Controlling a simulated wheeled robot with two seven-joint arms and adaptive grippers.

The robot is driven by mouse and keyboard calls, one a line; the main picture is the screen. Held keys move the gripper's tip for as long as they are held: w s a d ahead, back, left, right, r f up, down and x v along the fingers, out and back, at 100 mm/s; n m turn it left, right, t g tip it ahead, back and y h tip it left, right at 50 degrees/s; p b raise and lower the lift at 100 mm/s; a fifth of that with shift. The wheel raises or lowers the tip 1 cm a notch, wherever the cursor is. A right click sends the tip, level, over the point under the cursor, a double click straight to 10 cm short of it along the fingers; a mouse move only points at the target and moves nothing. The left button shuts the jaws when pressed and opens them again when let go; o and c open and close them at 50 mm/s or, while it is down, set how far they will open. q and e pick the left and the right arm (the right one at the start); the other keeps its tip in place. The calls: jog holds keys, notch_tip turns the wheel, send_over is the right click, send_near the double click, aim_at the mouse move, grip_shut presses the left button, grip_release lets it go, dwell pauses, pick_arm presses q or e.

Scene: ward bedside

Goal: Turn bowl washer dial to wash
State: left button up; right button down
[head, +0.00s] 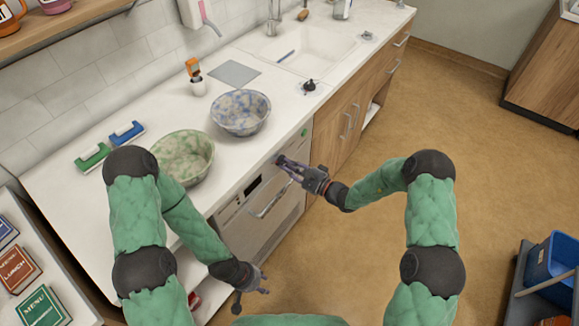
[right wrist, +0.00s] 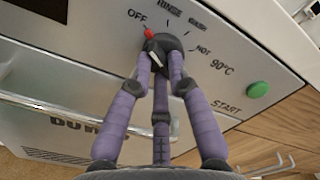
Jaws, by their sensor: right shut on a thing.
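The bowl washer (head: 262,200) is a white-grey machine under the worktop. Its dark dial (right wrist: 168,44) is on the front panel in the right wrist view. The dial's red mark (right wrist: 149,33) sits close to OFF, to the left of RINSE; the second label right of OFF is partly blurred, and HOT 90°C follows. My right gripper (head: 286,166) is at the panel, its purple fingers (right wrist: 160,72) shut on the dial and hiding its lower part. My left gripper (head: 252,286) is open and empty, low in front of the washer.
A green START button (right wrist: 258,90) is right of the dial. The washer's handle (head: 272,198) sticks out below the panel. A green-speckled bowl (head: 182,157) and a blue-speckled bowl (head: 240,112) stand on the worktop (head: 60,190).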

jog(key=shift+m, duration=0.3)
jog(key=m+p, duration=0.4)
jog(key=m, duration=0.3)
jog(key=shift+s+a+r, duration=0.1)
jog(key=shift+r, duration=0.05)
jog(key=m+p, duration=0.2)
jog(key=m, duration=0.2)
jog(key=shift+m, duration=0.3)
jog(key=shift+m+p, duration=0.45)
jog(key=shift+m, duration=1.25)
jog(key=c, duration=1.2)
grip_release()
